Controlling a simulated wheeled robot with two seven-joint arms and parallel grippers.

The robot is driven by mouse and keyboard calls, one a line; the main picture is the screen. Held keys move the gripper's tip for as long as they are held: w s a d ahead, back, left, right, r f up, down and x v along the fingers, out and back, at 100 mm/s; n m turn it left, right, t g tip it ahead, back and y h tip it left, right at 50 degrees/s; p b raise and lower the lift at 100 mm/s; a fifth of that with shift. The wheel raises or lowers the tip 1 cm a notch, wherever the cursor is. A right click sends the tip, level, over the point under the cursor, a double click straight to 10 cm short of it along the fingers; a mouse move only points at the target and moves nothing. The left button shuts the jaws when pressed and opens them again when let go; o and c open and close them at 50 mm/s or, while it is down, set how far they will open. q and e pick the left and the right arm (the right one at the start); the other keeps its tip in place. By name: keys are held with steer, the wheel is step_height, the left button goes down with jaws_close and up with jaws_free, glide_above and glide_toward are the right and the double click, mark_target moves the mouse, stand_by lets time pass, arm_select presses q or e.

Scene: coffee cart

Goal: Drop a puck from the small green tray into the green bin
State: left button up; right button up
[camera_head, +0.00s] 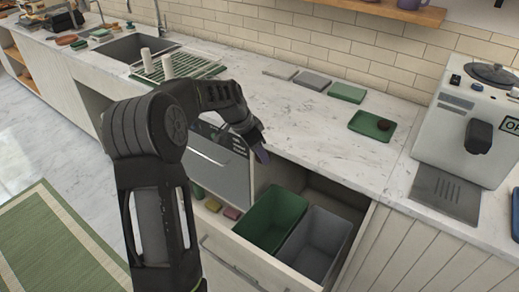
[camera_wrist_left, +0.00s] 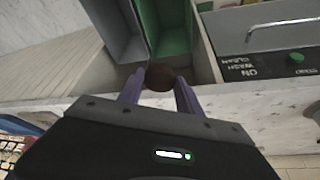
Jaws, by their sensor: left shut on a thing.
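The small green tray (camera_head: 356,126) lies on the counter at the right, with a dark puck (camera_head: 383,124) on it. The green bin (camera_head: 270,220) stands in the pulled-out drawer below the counter and also shows in the left wrist view (camera_wrist_left: 172,38). My left gripper (camera_head: 262,154) is above and behind the green bin, near the counter's front edge. In the left wrist view its purple fingers (camera_wrist_left: 160,90) are shut on a round dark brown puck (camera_wrist_left: 160,77). The held puck is hidden in the head view. My right gripper is not in view.
A grey bin (camera_head: 314,246) stands in the drawer right of the green bin. A coffee machine (camera_head: 468,125) is at the right. Flat mats (camera_head: 346,92) lie at the back. The dishwasher (camera_head: 221,168) front is left of the drawer. The mid-counter is clear.

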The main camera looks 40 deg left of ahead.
arm_select(q)
steer(key=o, duration=1.4)
steer(key=b+v, duration=0.1)
steer(key=v, duration=0.6)
steer(key=shift+s+a+r, duration=0.1)
steer(key=shift+s+r, duration=0.05)
steer(key=shift+r, duration=0.15)
